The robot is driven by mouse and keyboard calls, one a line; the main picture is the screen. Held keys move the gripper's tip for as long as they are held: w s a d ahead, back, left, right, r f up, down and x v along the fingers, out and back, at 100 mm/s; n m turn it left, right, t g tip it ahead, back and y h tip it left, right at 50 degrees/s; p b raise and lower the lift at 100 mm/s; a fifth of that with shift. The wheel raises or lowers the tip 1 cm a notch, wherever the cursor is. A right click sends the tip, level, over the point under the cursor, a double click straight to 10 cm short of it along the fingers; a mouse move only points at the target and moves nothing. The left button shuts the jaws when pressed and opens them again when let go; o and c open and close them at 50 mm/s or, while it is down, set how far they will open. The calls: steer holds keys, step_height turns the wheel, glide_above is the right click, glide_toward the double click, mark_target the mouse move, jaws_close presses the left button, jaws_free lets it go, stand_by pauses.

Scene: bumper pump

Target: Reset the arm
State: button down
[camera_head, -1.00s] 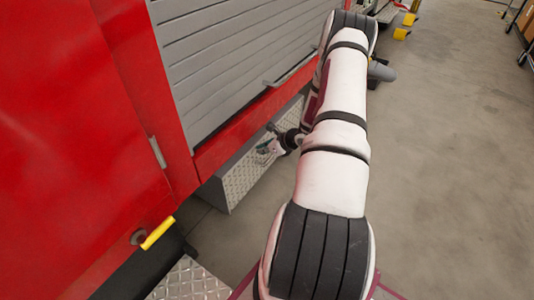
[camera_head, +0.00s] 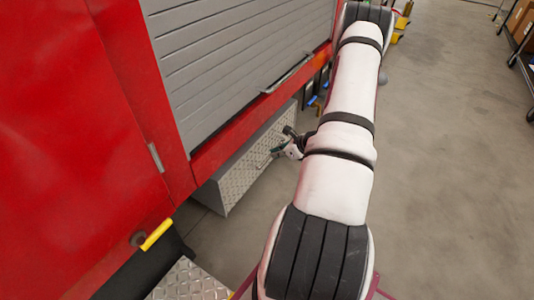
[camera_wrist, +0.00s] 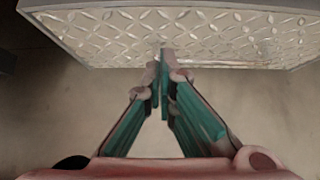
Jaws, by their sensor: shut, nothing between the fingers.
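My gripper (camera_wrist: 163,82) is shut and empty in the wrist view, its green-sided fingers meeting at the tips. In the head view my gripper (camera_head: 278,151) shows small beside my white arm, in front of the diamond-plate step box (camera_head: 240,172) of the red truck. The same diamond-plate face (camera_wrist: 200,38) fills the top of the wrist view, beyond the fingertips. I cannot tell whether the tips touch it. My arm stretches forward along the truck's side and hides part of the floor and truck behind it.
The red truck body (camera_head: 75,130) with a grey roller shutter (camera_head: 235,60) stands at the left. A yellow handle (camera_head: 157,234) sticks out low on it. Grey floor (camera_head: 455,170) lies open to the right. A cart with boxes (camera_head: 522,30) stands at the far right.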

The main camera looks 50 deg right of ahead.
steer(key=shift+p+v, duration=0.35)
steer(key=shift+v, duration=1.3)
